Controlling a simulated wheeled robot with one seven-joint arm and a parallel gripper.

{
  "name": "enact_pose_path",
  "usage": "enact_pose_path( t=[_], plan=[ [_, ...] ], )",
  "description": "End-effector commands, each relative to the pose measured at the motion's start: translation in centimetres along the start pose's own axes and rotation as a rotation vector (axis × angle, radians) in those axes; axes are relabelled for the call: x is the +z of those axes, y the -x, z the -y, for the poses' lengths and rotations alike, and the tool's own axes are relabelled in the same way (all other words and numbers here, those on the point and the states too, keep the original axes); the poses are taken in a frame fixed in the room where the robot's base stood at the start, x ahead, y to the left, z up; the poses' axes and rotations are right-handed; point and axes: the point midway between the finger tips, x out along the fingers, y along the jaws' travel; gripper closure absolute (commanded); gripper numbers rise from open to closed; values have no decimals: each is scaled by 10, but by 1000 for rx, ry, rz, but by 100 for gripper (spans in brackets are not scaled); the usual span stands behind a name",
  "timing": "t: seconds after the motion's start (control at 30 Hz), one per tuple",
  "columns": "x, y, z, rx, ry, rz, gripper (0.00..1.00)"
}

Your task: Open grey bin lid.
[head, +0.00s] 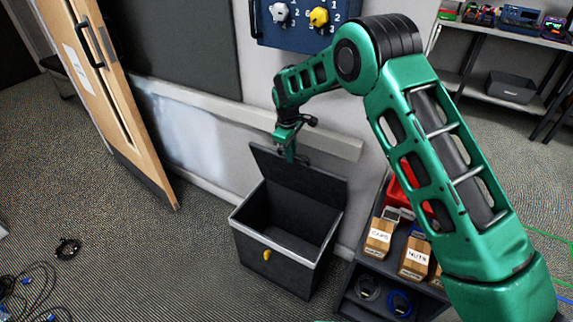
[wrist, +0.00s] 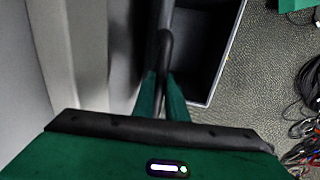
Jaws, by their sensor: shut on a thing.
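The grey bin (head: 275,272) stands on the floor by the wall, with a light rim and a yellow tab on its front. Its lid (head: 318,182) is raised at the back and leans up, so the dark, empty-looking inside shows. My gripper (head: 291,155) is at the lid's upper edge. In the wrist view my gripper (wrist: 162,100) is shut on a dark looped lid handle (wrist: 166,45). The bin (wrist: 205,45) shows beyond it. The fingers partly hide the grip.
A low shelf unit with cardboard boxes (head: 415,258) and cables stands close right of the bin. A wooden door (head: 110,100) stands ajar at left. Loose cables (head: 40,290) lie at lower left, also in the wrist view (wrist: 305,110). Floor left of the bin is clear.

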Motion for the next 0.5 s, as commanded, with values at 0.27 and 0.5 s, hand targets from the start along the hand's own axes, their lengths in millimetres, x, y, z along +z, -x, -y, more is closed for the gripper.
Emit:
enact_pose_path(
  t=[0.27,0.5],
  plan=[
    [1,1,-17,1,2,-1,100],
    [4,0,-22,1,-1,-1,100]
  ],
)
